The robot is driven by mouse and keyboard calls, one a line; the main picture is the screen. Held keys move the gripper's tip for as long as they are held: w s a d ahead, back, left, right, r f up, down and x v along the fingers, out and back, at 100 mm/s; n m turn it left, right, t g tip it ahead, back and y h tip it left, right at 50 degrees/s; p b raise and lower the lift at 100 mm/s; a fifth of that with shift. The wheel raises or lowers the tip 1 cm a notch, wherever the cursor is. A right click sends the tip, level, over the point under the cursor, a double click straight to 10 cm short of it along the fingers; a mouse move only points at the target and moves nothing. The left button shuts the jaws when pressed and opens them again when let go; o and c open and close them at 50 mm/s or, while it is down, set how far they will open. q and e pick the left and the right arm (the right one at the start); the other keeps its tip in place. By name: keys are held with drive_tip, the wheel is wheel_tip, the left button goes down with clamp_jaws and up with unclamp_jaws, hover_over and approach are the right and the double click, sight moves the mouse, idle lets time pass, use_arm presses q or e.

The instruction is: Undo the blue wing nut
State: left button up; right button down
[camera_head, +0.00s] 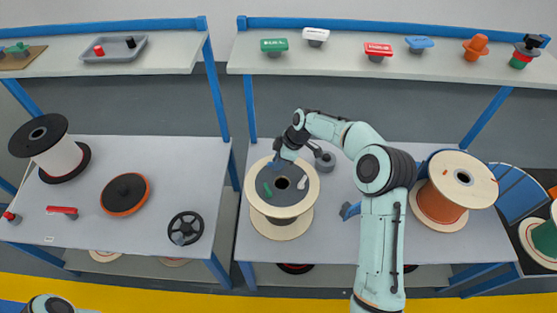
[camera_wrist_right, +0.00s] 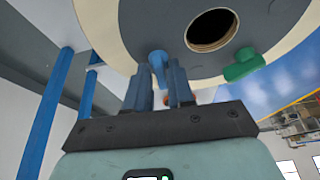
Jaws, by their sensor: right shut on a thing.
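A cream spool (camera_head: 257,215) with a dark grey centre disc (camera_head: 284,204) stands on the right-hand table. A green wing nut (camera_head: 267,189) and a white wing nut (camera_head: 299,184) sit on the disc around its central hole. My right gripper (camera_head: 280,160) reaches the disc's far edge. In the right wrist view its blue fingers (camera_wrist_right: 163,84) are shut on the blue wing nut (camera_wrist_right: 157,62), which is against the disc face. In the head view the fingers mostly hide this nut. The green wing nut also shows in the right wrist view (camera_wrist_right: 243,65). My left gripper is out of view.
A grey weight-like part (camera_head: 325,161) stands right of the spool. An orange-brown spool (camera_head: 441,198) is at the table's right. A shelf (camera_head: 340,60) with several stamp-like items hangs behind.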

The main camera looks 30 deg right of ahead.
drive_tip(key=shift+f, duration=0.1)
drive_tip(key=c, duration=1)
unclamp_jaws()
drive_tip(key=shift+c, duration=0.2)
drive_tip(key=v, duration=1.3)
drive_tip(key=shift+r, duration=0.25)
